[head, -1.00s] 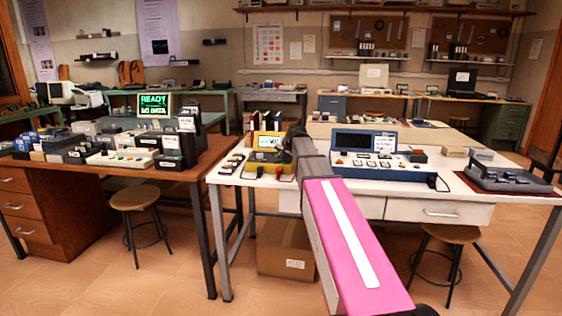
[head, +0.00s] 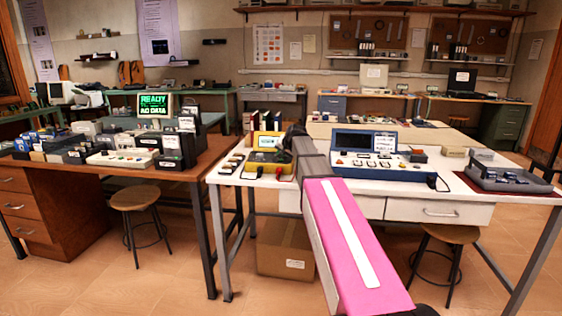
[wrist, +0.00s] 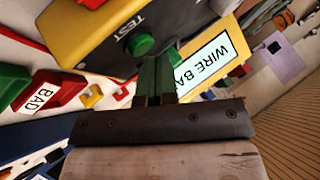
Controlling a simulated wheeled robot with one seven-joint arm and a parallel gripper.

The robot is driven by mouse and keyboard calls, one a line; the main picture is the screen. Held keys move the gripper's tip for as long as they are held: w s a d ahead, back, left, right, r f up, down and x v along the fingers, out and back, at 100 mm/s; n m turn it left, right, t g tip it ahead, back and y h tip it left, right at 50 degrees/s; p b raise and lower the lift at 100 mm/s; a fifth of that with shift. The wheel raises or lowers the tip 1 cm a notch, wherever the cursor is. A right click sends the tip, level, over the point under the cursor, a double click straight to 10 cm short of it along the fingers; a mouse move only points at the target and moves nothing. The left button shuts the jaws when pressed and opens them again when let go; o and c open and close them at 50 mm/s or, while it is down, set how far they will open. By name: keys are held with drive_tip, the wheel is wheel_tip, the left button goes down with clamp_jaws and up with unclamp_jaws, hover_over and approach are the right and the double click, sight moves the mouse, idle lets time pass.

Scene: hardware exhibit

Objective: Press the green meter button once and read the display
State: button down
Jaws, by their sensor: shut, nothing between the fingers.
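The yellow meter (head: 268,141) stands on the white bench in the head view, just left of the end of my arm. In the wrist view the meter's yellow body (wrist: 75,35) fills the upper left, with the word TEST beside a round green button (wrist: 140,43). My gripper (wrist: 155,58) is shut and empty, its fingertips right at the button's edge; I cannot tell whether they touch it. The meter's lit display (wrist: 208,62) shows black letters reading "WIRE BA", the rest cut off behind my fingers. In the head view my gripper is hidden by my arm.
A red piece labelled BAD (wrist: 42,98) and a green piece (wrist: 12,82) lie close to the meter. A blue instrument (head: 370,150) stands right of my arm.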

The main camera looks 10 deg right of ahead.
sight(282, 160)
drive_tip(key=shift+r, duration=0.55)
drive_tip(key=shift+r, duration=2.5)
drive_tip(key=shift+s, duration=0.1)
